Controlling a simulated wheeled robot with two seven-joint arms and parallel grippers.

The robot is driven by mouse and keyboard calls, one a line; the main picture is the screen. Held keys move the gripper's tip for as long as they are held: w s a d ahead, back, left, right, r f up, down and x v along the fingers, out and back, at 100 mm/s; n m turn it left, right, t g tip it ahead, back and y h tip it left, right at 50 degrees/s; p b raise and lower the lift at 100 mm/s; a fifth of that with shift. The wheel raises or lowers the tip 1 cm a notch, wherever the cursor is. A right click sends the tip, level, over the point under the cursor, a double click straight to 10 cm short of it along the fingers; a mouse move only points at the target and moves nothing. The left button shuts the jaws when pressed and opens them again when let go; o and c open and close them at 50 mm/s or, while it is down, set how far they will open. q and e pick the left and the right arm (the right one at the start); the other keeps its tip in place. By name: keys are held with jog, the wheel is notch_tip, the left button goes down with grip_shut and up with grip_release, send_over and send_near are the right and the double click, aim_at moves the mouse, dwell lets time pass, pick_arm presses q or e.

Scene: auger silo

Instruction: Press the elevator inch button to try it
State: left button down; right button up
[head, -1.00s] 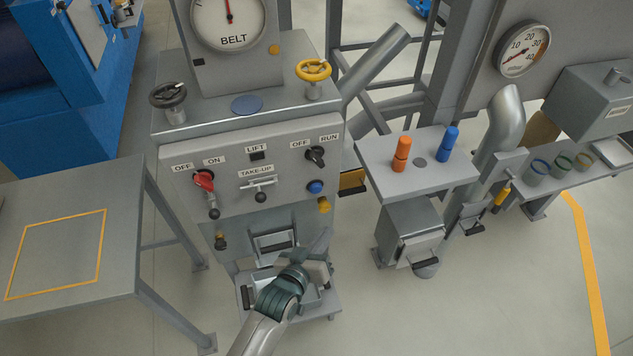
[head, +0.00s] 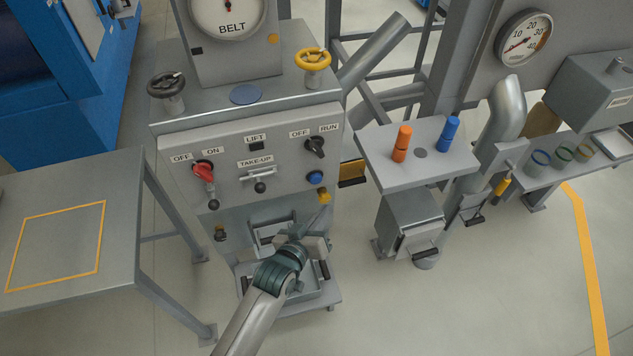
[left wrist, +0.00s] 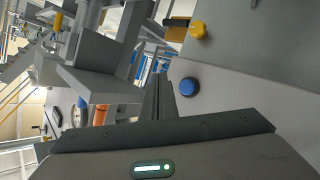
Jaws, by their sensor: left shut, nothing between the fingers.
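The blue round push button (head: 315,178) sits on the lower right of the grey control panel (head: 215,150), below the RUN selector; I read no label on it. It also shows in the left wrist view (left wrist: 189,88), just right of my finger ends. My left gripper (head: 321,210) is shut and empty. It points up at the panel from below, with its tips beneath the blue button and by the yellow knob (head: 324,196). In the head view the gripper appears apart from the button; the exact gap I cannot tell. My right gripper is not in view.
The panel also carries a red-handled switch (head: 203,172), a take-up handle (head: 260,186) and a black selector (head: 315,147). A yellow handwheel (head: 313,60) stands on top. A side shelf (head: 430,170) at right holds orange and blue pegs. A table (head: 120,200) is at left.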

aim_at(321, 181)
pick_arm(q)
jog(key=w+a+b, duration=0.1)
jog(key=w+a, duration=0.1)
jog(key=w, duration=0.4)
dwell(1.5)
jog(key=shift+w+a, duration=0.25)
jog(key=shift+w, duration=0.7)
dwell(2.0)
jog(key=shift+s, duration=0.1)
jog(key=shift+s+d+p, duration=0.3)
jog(key=shift+s+p, duration=0.2)
jog(key=shift+s, duration=0.3)
jog(key=shift+s+d+p, duration=0.25)
jog(key=shift+s+p, duration=0.15)
jog(key=shift+s, duration=0.4)
jog(key=shift+s+d+p, duration=0.25)
jog(key=shift+s+p, duration=0.15)
jog(key=shift+s, duration=0.4)
jog(key=shift+s+d+p, duration=0.25)
jog(key=shift+s+p, duration=0.15)
jog(key=shift+s, duration=0.4)
